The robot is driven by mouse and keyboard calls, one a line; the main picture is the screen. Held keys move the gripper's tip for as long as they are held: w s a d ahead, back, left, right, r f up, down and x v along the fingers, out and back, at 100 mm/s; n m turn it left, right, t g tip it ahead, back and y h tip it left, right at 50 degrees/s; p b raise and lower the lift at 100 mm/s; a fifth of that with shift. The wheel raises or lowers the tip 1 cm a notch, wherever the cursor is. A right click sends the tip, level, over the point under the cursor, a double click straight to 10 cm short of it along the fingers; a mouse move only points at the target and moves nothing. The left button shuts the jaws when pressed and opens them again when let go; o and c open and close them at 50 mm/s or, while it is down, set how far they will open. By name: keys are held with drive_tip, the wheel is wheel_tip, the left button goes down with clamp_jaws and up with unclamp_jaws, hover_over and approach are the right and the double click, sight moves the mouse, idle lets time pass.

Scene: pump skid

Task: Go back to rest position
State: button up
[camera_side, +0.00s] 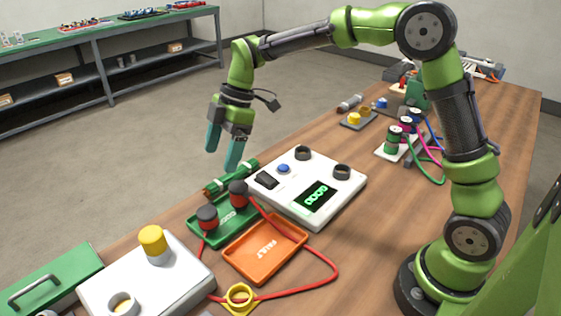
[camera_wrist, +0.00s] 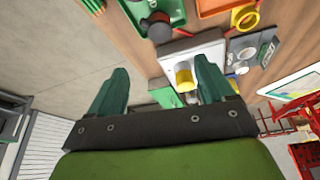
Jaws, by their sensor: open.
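My gripper (camera_side: 223,150) hangs from the green arm with its two teal fingers pointing down. It is beyond the far edge of the green tray and the white meter box, above table level. In the wrist view my gripper (camera_wrist: 158,88) shows its fingers spread apart with nothing held between them. The fingers look clear of the things on the table.
Near it are a white meter box (camera_side: 335,177), a green tray (camera_side: 211,235) with two red-and-black plugs, and an orange tray (camera_side: 284,260). A white box with a yellow knob (camera_side: 152,240) stands front left. A red cable (camera_side: 333,262) loops over the wooden table.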

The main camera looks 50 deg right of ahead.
drive_tip(key=s+d+r+m+t, duration=0.2)
drive_tip(key=s+d+m, duration=0.1)
drive_tip(key=s+m, duration=0.3)
drive_tip(key=s+d+r+m+t+h, duration=0.1)
drive_tip(key=s+d+r+m+t, duration=0.1)
drive_tip(key=s+m, duration=0.5)
drive_tip(key=s+d+r+m+t+h, duration=0.1)
drive_tip(key=s+d+m+t, duration=0.1)
drive_tip(key=s+d+m, duration=0.2)
drive_tip(key=shift+s+d+r+m, duration=0.35)
drive_tip(key=shift+s+m, duration=1.15)
drive_tip(key=shift+s, duration=1.85)
drive_tip(key=shift+a, duration=0.1)
